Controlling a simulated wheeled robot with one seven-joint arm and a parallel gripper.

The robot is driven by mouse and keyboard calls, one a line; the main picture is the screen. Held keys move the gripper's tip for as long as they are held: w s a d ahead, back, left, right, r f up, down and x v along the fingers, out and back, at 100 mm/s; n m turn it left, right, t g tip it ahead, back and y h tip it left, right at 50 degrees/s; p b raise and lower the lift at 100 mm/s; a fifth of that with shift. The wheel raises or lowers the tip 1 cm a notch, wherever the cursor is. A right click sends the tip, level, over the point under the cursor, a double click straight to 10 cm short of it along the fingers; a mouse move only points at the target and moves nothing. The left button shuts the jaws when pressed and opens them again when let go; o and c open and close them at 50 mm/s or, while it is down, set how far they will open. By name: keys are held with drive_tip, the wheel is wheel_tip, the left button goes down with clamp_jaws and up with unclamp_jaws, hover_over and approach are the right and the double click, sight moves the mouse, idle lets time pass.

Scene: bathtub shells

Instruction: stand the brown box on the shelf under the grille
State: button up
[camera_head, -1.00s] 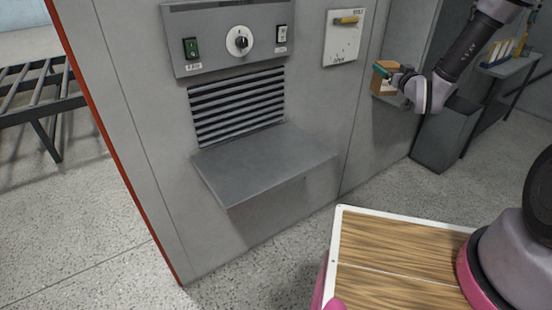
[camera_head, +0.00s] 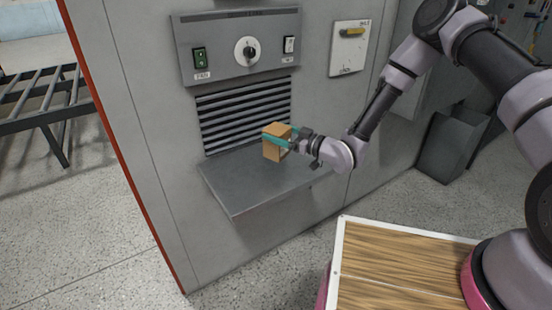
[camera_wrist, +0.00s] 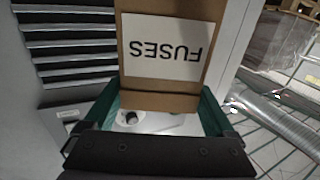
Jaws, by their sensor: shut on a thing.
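The brown box (camera_head: 275,147) is between the teal fingers of my gripper (camera_head: 285,138), in front of the lower part of the grille (camera_head: 243,112). It looks roughly upright over the grey shelf (camera_head: 250,188). I cannot tell whether its bottom touches the shelf. In the wrist view, the box (camera_wrist: 165,102) carries a white label reading FUSES, upside down in that picture. The gripper's fingers (camera_wrist: 160,112) flank it there. The grille slats (camera_wrist: 65,45) show at the left of that view.
A control panel (camera_head: 222,63) with switches and a dial sits above the grille. A white plate with a yellow handle (camera_head: 351,32) is on the wall to the right. A wood-topped surface with a white edge (camera_head: 390,265) is at the lower right. The shelf top looks otherwise bare.

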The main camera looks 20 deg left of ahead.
sight(285, 153)
drive_tip(key=shift+w+f, duration=0.1)
drive_tip(key=shift+f, duration=3.35)
drive_tip(key=shift+f, duration=0.15)
drive_tip(key=o, duration=1.4)
drive_tip(key=v, duration=1.2)
